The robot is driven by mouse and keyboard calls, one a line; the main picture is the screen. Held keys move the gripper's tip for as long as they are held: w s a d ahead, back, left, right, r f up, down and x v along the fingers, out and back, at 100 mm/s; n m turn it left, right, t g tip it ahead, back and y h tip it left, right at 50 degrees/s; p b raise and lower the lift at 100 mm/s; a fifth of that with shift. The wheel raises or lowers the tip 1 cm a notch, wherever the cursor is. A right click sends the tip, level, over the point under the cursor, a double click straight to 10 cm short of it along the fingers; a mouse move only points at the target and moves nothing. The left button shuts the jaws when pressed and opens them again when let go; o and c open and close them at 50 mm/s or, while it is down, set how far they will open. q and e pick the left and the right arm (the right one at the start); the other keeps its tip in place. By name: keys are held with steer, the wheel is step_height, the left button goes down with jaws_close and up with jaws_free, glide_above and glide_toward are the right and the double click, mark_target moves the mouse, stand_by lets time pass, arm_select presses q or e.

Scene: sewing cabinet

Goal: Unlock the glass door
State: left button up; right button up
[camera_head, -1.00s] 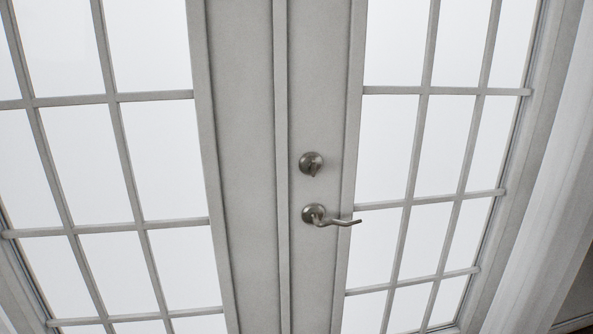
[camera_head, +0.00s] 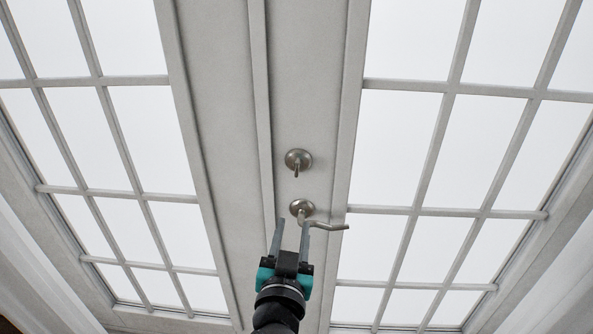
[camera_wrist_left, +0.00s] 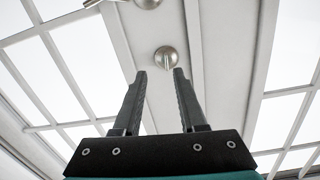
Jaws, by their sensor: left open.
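The glass door (camera_head: 305,90) is a white double door with many panes, and its leaves look closed. A round metal lock with a small thumb-turn (camera_head: 298,160) sits on the right leaf's inner stile; the turn looks roughly upright. Below it is a lever handle (camera_head: 325,225) pointing right. My left gripper (camera_head: 292,223) is open and empty, its fingertips overlapping the area by the handle's base in the head view. In the left wrist view, the thumb-turn lock (camera_wrist_left: 166,58) appears just beyond and between the open fingers, seemingly apart from them. My right gripper is not in view.
The lever handle is close to the lock and also shows in part at the top of the left wrist view (camera_wrist_left: 148,3). Thin muntins (camera_head: 450,90) divide the panes on both sides. No loose objects show.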

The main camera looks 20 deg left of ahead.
mark_target(297, 169)
arm_select(q)
steer(key=shift+n+t, duration=0.3)
steer(key=shift+n, duration=0.1)
steer(key=w+a+r, duration=0.1)
steer(key=w, duration=0.4)
steer(key=w+a+r, duration=0.1)
steer(key=w, duration=0.3)
steer(key=w+a+r+p, duration=0.1)
steer(key=w, duration=0.4)
steer(key=shift+w+a, duration=0.25)
steer(key=shift+w, duration=0.05)
steer(key=shift+c, duration=0.2)
jaws_close()
